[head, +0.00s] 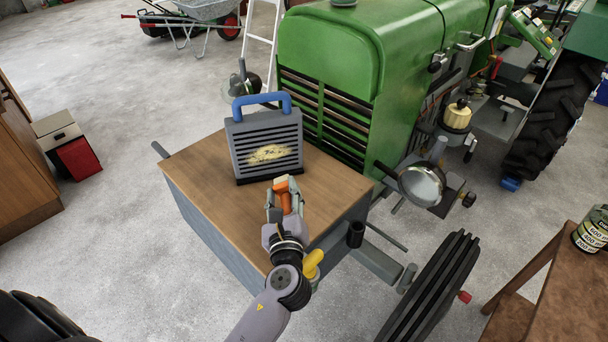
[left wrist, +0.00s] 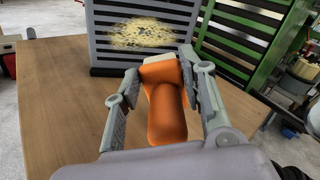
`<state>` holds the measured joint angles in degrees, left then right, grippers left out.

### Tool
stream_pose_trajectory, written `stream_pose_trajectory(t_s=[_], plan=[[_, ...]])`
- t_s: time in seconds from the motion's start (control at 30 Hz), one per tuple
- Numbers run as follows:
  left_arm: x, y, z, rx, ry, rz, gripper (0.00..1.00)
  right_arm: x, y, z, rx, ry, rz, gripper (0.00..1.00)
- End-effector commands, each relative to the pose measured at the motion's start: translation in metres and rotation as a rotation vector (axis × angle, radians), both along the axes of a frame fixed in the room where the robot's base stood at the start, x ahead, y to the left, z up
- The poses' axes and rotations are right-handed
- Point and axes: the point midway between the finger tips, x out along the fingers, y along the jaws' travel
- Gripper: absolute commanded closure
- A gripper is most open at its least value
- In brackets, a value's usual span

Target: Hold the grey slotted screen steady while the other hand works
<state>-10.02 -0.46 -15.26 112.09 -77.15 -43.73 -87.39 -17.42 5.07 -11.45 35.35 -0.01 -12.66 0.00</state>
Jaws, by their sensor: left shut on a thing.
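The grey slotted screen (head: 266,148) stands upright on the wooden-topped box. It has a blue handle (head: 261,101) on top, a dark base and a yellowish crumbly patch over its middle slots. My left gripper (head: 286,196) is in front of the screen, shut on an orange tool (left wrist: 166,105) with a rounded handle and a wider end toward the screen. The screen also fills the upper part of the left wrist view (left wrist: 112,48); its top is cut off there. A gap of bare wood shows between the tool and the screen. My right gripper is not in view.
The wooden top (head: 200,170) is otherwise clear. The green tractor (head: 345,60) stands close behind and right, with a round lamp (head: 421,184) beside the box. A brown bench (head: 555,290) is at lower right.

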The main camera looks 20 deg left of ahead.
Motion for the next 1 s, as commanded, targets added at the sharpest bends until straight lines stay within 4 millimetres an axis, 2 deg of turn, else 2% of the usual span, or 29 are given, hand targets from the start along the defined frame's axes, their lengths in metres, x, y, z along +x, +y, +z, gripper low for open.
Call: stream_pose_trajectory(t_s=[0.03,0.13,0.23,0.37,0.67,1.0], plan=[[0.017,-0.002,0.004,-0.003,-0.005,0.036,1.0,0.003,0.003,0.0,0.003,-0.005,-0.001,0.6],[0.038,-0.005,0.008,-0.002,-0.005,0.09,1.0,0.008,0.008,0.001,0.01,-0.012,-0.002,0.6],[0.053,-0.009,0.012,-0.001,-0.004,0.126,1.0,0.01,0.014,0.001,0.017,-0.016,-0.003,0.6],[0.061,-0.011,0.016,0.003,-0.003,0.147,1.0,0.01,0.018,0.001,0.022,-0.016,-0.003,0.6],[0.053,0.004,0.018,0.002,-0.002,0.15,1.0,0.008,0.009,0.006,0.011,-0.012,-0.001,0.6],[0.027,0.045,0.02,0.004,-0.001,0.15,1.0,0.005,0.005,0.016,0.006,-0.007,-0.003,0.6]])
